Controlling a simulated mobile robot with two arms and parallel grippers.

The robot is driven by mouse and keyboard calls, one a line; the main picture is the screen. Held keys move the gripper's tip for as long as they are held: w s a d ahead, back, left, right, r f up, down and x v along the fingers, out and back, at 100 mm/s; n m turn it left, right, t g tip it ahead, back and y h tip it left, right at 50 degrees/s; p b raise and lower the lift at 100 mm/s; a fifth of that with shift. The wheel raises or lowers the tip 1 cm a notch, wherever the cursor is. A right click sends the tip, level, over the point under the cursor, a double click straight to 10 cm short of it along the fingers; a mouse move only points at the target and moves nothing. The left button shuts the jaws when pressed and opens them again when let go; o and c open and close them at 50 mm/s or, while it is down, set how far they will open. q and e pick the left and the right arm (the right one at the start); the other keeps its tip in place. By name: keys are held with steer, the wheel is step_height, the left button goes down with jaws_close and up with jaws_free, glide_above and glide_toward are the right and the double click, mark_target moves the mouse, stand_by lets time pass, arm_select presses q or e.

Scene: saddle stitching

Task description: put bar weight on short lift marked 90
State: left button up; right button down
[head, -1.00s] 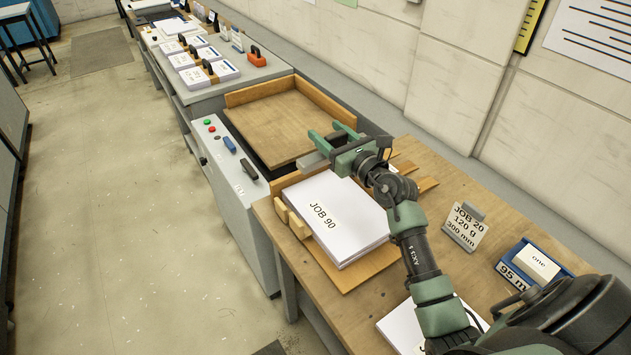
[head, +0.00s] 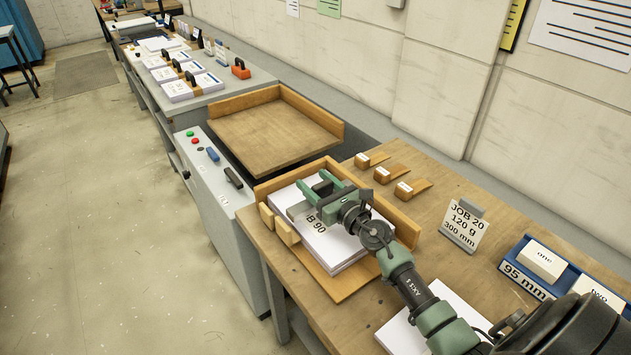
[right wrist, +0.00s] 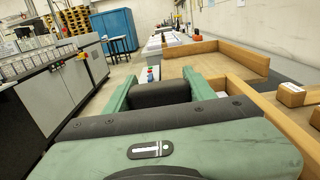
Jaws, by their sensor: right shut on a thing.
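The short lift marked 90 (head: 345,250) is a white paper stack lying in a low wooden tray on the bench in the head view. Its label is partly covered, leaving "B 90" readable. My right gripper (head: 317,184) is over the far part of the stack. It is shut on the bar weight (head: 298,210), whose grey end shows beside the fingers, over the paper. In the right wrist view a dark rounded grip of the bar weight (right wrist: 160,93) lies between the green fingers. I cannot tell whether the bar touches the paper. My left gripper is not in view.
The tray has wooden walls (head: 400,222) and two front blocks (head: 287,232). Labelled wooden wedges (head: 390,173), a JOB 20 card (head: 463,225) and a blue 95 mm box (head: 520,278) stand to the right. Another paper stack (head: 395,335) lies nearer. An empty wooden platform (head: 270,130) is behind.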

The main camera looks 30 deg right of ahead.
steer(key=shift+w+f+b, duration=0.1)
steer(key=shift+f+b, duration=1)
steer(key=shift+f, duration=0.5)
steer(key=c, duration=0.5)
jaws_free()
steer(key=shift+f, duration=0.35)
steer(key=shift+s+a, duration=0.1)
steer(key=shift+s, duration=0.1)
